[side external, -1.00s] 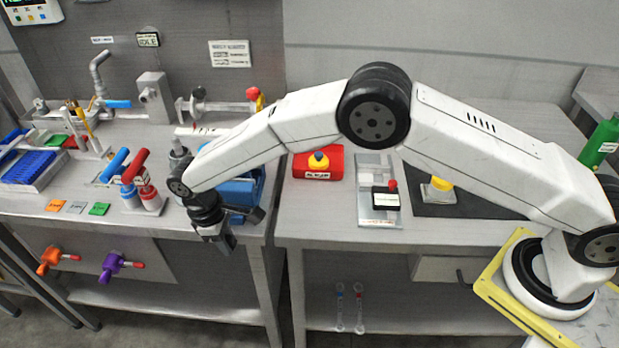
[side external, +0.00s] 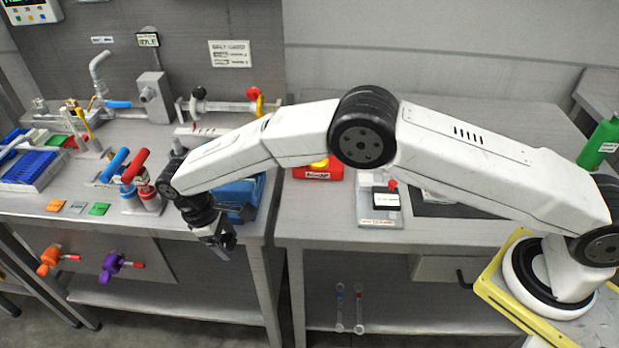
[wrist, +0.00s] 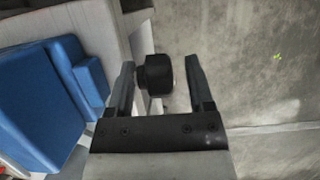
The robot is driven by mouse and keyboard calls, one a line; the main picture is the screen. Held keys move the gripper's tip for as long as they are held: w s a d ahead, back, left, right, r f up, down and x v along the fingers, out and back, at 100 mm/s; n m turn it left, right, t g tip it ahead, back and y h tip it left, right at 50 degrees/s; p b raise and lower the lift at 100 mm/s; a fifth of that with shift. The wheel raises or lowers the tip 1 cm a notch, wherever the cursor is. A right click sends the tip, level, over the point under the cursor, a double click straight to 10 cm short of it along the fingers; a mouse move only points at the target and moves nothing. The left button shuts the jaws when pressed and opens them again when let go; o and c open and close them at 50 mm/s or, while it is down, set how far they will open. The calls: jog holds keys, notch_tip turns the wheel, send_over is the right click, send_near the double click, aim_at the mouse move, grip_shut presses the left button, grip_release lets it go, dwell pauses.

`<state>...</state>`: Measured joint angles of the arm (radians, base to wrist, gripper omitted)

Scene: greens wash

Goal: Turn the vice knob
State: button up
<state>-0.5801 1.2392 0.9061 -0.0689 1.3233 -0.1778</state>
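The blue vice (side external: 238,194) sits at the front right edge of the left bench, partly hidden behind my arm. Its blue body (wrist: 40,105) fills the left of the wrist view. A black round knob (wrist: 158,73) shows in the wrist view between my gripper's two fingers. My gripper (wrist: 161,85) is open. The left finger is close to the knob, and a clear gap shows on the right. I cannot tell whether the left finger touches it. In the side view my gripper (side external: 226,241) hangs just off the bench edge beside the vice, and the knob cannot be made out.
Red and blue handles (side external: 136,166) stand left of my wrist. Orange (side external: 50,258) and purple (side external: 114,265) valves stick out below the bench front. A red block (side external: 318,172) with a yellow button lies on the right bench. The space in front of the bench edge is open.

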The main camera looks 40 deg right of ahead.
jog(key=shift+r, duration=0.1)
jog(key=v, duration=0.7)
jog(key=shift+w+r, duration=0.15)
jog(key=shift+r, duration=0.15)
dwell(0.4)
jog(key=s+d+r+m+t+y, duration=0.1)
jog(key=s+d+r+m, duration=0.15)
jog(key=d, duration=0.75)
jog(key=s+d+r+m+t+y, duration=0.1)
jog(key=d+r+m, duration=0.15)
jog(key=d, duration=0.65)
jog(key=s+d+m+t, duration=0.1)
jog(key=s+d+m, duration=0.1)
jog(key=s+d, duration=0.4)
jog(key=s+d+m+t, duration=0.2)
jog(key=s+d, duration=0.4)
jog(key=s, duration=0.5)
jog(key=shift+s+y, duration=0.2)
jog(key=shift+y, duration=0.1)
